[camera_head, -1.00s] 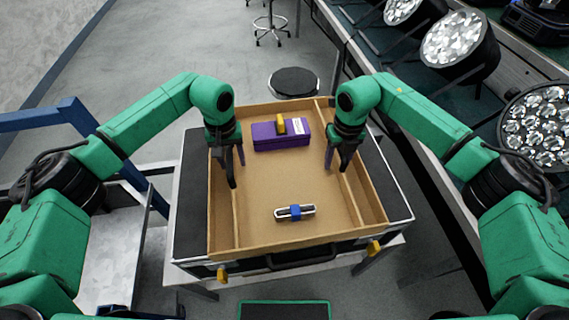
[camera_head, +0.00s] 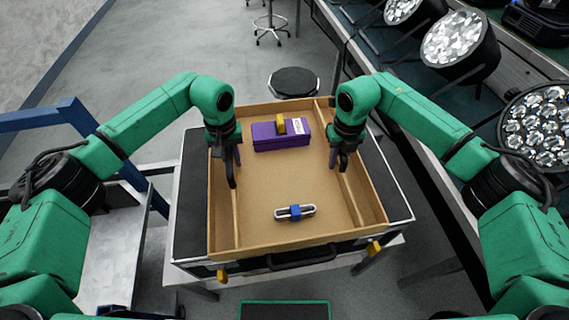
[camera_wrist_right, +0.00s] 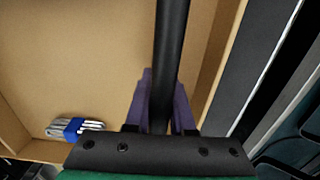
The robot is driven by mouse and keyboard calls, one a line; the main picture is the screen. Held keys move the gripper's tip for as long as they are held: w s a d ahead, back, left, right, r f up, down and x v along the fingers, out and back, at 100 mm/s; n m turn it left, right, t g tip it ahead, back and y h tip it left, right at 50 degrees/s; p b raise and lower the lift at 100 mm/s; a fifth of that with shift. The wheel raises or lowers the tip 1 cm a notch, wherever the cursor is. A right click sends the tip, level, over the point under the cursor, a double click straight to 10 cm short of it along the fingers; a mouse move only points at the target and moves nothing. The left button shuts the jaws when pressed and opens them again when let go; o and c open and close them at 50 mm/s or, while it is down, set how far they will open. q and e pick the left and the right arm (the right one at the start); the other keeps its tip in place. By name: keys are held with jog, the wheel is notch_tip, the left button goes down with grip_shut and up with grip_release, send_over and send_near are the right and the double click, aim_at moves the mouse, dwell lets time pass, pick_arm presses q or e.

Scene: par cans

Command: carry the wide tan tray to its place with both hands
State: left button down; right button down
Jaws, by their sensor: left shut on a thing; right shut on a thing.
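The wide tan tray (camera_head: 290,190) rests on a dark flat-topped case, with a low rim and a lengthwise divider near each side. My left gripper (camera_head: 233,172) points down at the tray's left divider and is shut on the tray. My right gripper (camera_head: 339,165) points down at the right divider, also shut on the tray. In the right wrist view, the purple fingers of the right gripper (camera_wrist_right: 160,105) show either side of a dark bar, with the tray floor (camera_wrist_right: 80,60) around; the exact contact is hidden.
In the tray lie a purple box (camera_head: 280,137) with a yellow top piece and a silver link with a blue band (camera_head: 295,212). The dark case (camera_head: 190,205) has yellow latches. A round black stool (camera_head: 294,82) stands behind. Par lamps (camera_head: 458,42) line the right side.

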aim_at(228, 148)
pick_arm(q)
jog(key=shift+w+r, duration=0.1)
jog(key=shift+r, duration=0.05)
pick_arm(e)
jog(key=shift+w+r, duration=0.1)
jog(key=shift+r, duration=0.05)
dwell(0.5)
